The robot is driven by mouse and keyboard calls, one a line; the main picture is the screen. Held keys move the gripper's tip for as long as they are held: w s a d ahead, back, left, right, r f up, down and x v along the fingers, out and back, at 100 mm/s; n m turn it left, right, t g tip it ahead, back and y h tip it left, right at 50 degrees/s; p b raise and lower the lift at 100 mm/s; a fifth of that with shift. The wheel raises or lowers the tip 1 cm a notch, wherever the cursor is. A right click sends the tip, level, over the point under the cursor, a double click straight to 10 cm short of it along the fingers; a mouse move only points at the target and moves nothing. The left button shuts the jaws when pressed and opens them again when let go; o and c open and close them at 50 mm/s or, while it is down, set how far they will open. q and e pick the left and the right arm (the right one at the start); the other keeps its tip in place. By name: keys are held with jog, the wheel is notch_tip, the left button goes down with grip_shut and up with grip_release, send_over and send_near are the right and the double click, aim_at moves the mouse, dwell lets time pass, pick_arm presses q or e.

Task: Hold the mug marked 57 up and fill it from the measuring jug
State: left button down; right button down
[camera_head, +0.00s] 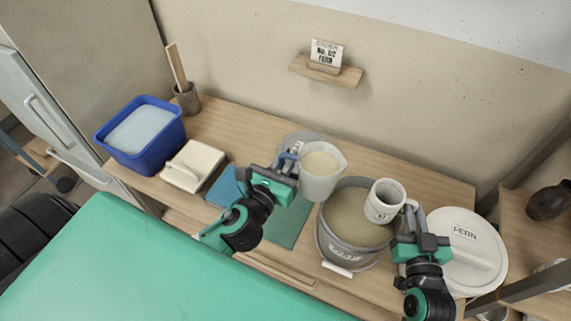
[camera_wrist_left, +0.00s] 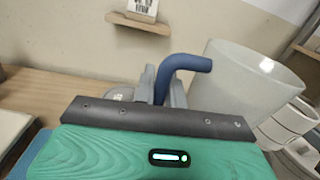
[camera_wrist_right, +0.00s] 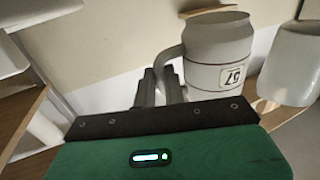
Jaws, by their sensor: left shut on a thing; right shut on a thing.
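The mug marked 57 (camera_head: 384,203) is pale grey and held over the bucket; its label shows upside down in the right wrist view (camera_wrist_right: 217,60). My right gripper (camera_head: 415,226) is shut on the mug's handle. The measuring jug (camera_head: 321,175) is whitish with a blue handle and holds cream-coloured liquid. My left gripper (camera_head: 286,168) is shut on the jug's handle, which shows in the left wrist view (camera_wrist_left: 172,75). The jug is left of the mug, apart from it, and roughly upright. The inside of the mug is hard to make out.
A grey bucket (camera_head: 338,256) of cream glaze stands below the mug. A white lid marked FERN (camera_head: 463,250) lies to its right. A blue tub (camera_head: 156,150), a cream block (camera_head: 193,165) and a brown pot (camera_head: 187,98) stand left. A wall shelf (camera_head: 325,71) bears a sign.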

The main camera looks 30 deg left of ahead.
pick_arm(q)
jog(key=w+d+r+m+h, duration=0.2)
jog(key=w+d+r+h, duration=0.1)
jog(key=r, duration=0.3)
jog(key=w+d+r+m+g+h, duration=0.1)
jog(key=w+d+r+m+h, duration=0.1)
jog(key=d+r, duration=0.3)
jog(key=shift+w+d+r+h, duration=0.35)
jog(key=shift+w+r+h, duration=0.3)
jog(key=shift+r, duration=0.25)
jog(key=shift+s+f, duration=0.1)
dwell(0.4)
jog(key=m, duration=0.1)
jog(key=a+f+m, duration=0.1)
jog(key=m, duration=0.1)
jog(key=shift+f+g, duration=0.1)
jog(key=shift+g, duration=0.3)
dwell(0.5)
jog(key=shift+f, duration=0.15)
dwell(0.3)
